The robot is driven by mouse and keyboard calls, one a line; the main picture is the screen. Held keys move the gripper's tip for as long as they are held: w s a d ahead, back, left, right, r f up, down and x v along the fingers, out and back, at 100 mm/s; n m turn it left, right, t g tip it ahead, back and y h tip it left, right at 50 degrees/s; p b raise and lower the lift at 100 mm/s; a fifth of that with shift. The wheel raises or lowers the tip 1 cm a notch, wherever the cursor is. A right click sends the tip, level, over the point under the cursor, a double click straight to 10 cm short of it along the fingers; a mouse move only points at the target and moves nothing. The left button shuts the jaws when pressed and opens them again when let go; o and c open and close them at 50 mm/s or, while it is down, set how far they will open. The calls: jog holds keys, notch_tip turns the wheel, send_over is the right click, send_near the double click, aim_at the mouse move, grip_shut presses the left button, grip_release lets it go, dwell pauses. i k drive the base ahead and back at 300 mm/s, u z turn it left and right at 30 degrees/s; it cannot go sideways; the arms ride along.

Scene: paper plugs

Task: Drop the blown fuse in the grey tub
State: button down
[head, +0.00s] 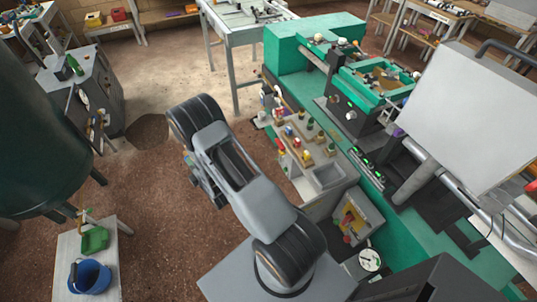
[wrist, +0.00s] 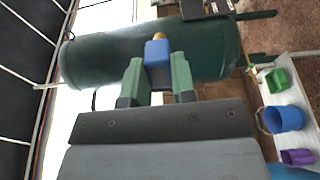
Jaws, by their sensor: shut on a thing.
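In the wrist view my gripper (wrist: 158,74) has its green fingers shut on a small blue fuse-like piece (wrist: 157,52) with a brass-coloured end. I cannot tell from its looks whether it is blown. A large dark green tank fills the view behind it. In the head view my arm hides the gripper and the held piece.
The dark green tank (head: 40,130) stands at the left in the head view. Below it, a pale bench (head: 75,245) holds a green tub (head: 95,239) and a blue bucket (head: 89,277). The wrist view also shows a purple tub (wrist: 298,157).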

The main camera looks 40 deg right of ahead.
aim_at(331, 176)
jog(key=z, duration=2)
jog(key=k, duration=1.05)
jog(key=z, duration=0.1)
